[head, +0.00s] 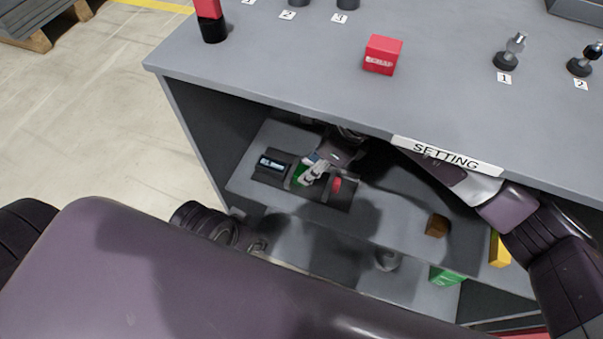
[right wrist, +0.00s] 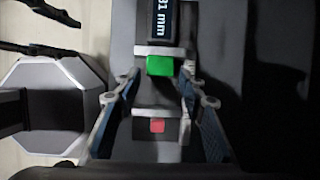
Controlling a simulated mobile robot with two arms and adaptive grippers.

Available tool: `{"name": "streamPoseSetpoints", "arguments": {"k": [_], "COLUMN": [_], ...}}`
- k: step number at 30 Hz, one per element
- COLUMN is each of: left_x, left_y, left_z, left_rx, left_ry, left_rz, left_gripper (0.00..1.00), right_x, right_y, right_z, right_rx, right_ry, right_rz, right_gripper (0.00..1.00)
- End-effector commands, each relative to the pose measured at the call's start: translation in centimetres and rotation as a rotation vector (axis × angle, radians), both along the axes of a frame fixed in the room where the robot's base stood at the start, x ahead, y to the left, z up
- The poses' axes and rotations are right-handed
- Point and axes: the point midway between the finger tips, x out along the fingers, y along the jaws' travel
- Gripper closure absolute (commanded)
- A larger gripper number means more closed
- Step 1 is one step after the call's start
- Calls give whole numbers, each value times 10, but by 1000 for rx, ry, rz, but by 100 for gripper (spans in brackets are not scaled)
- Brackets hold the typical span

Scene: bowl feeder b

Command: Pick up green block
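The green block (head: 299,173) sits in a dark holder on the shelf under the tabletop, partly covered by my right gripper in the head view. My right gripper (head: 311,170) reaches in under the tabletop, over the holder. In the right wrist view the green block (right wrist: 160,66) lies between the fingertips of my right gripper (right wrist: 160,75). The fingers are spread, with a gap visible on both sides of the block. My left arm hangs low in front of the cabinet; its gripper (head: 258,245) shows only in small part, so its opening is unclear.
A red block (head: 336,184) and a device with a display (head: 271,163) flank the green block. The tabletop edge (head: 300,112) overhangs the shelf. A brown block (head: 437,225), a yellow block (head: 499,250) and another green item (head: 447,276) are at the right.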

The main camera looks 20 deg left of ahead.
Motion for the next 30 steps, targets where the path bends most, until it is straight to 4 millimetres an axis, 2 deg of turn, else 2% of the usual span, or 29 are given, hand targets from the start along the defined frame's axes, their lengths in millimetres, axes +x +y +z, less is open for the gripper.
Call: {"name": "streamPoseSetpoints", "arguments": {"k": [1,6,16,26,30], "left_x": [0,0,0,0,0], "left_y": [0,0,0,0,0], "left_z": [-3,-8,-8,-8,-8], "left_rx": [0,0,0,0,0], "left_ry": [0,0,0,0,0], "left_rz": [0,0,0,0,0], "left_gripper": [68,68,68,68,68], "right_x": [-1,-1,0,0,0], "right_y": [3,12,15,15,15], "right_z": [-11,-32,-38,-38,-38], "right_rx": [-2,-1,0,0,0], "right_ry": [5,4,1,0,0], "right_rz": [0,-1,0,0,0], "right_gripper": [62,62,62,98,100]}}
